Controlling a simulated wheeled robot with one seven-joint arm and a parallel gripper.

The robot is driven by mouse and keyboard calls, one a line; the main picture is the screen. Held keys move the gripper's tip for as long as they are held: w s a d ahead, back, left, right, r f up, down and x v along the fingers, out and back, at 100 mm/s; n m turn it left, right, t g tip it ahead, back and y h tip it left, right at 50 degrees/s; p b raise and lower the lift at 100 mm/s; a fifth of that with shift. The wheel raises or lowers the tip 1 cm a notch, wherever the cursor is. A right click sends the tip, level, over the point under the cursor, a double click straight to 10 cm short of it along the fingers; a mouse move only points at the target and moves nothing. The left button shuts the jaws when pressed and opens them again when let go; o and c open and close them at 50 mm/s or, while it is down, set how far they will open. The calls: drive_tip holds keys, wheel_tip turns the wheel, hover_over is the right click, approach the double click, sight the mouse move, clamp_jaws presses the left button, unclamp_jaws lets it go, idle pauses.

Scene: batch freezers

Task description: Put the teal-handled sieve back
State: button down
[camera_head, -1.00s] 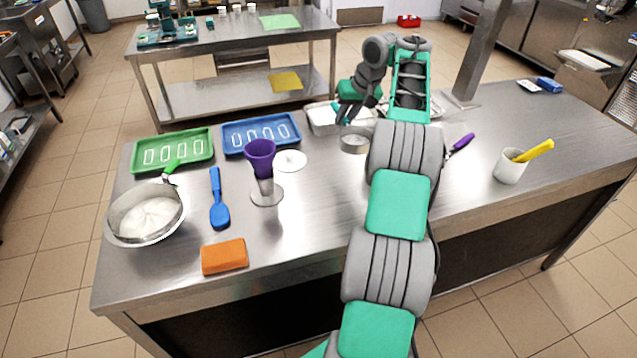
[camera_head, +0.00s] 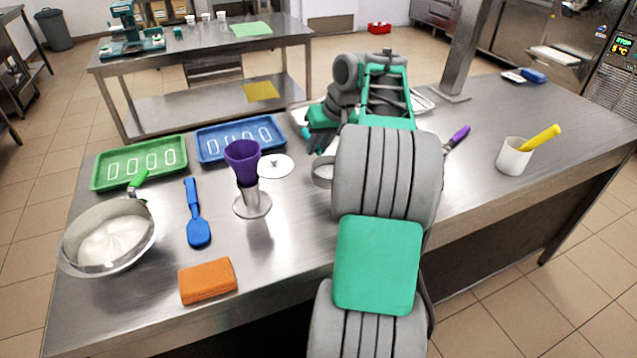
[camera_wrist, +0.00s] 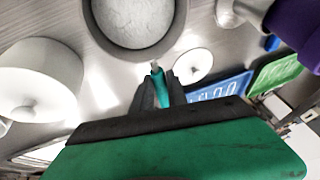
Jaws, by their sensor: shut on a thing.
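The teal-handled sieve shows in the wrist view as a round pale mesh in a metal rim (camera_wrist: 135,22). Its teal handle (camera_wrist: 159,88) lies between my gripper's fingers (camera_wrist: 157,92), which are shut on it. In the head view, part of the sieve's rim (camera_head: 322,174) shows left of my arm, below my gripper (camera_head: 314,138). My arm hides the rest. I cannot tell whether the sieve touches the table.
A metal bowl (camera_head: 108,238) is far left. A white cup (camera_head: 513,157) stands right. The right tabletop is largely clear.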

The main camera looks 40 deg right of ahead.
sight(327, 158)
drive_tip(key=f, duration=0.2)
drive_tip(key=s+a+f, duration=0.1)
drive_tip(key=f, duration=0.1)
drive_tip(key=s+f, duration=0.1)
drive_tip(key=f, duration=0.1)
drive_tip(key=shift+s+a+b, duration=0.15)
drive_tip(key=shift+a+b, duration=0.2)
drive_tip(key=shift+f, duration=0.35)
drive_tip(key=c, duration=1.3)
unclamp_jaws()
drive_tip(key=shift+r, duration=0.1)
drive_tip(key=p+v, duration=0.2)
drive_tip(key=v, duration=0.9)
drive_tip(key=shift+d+r, duration=0.1)
drive_tip(key=shift+r, duration=0.05)
drive_tip(key=shift+s+r, duration=0.15)
drive_tip(key=shift+r, duration=0.25)
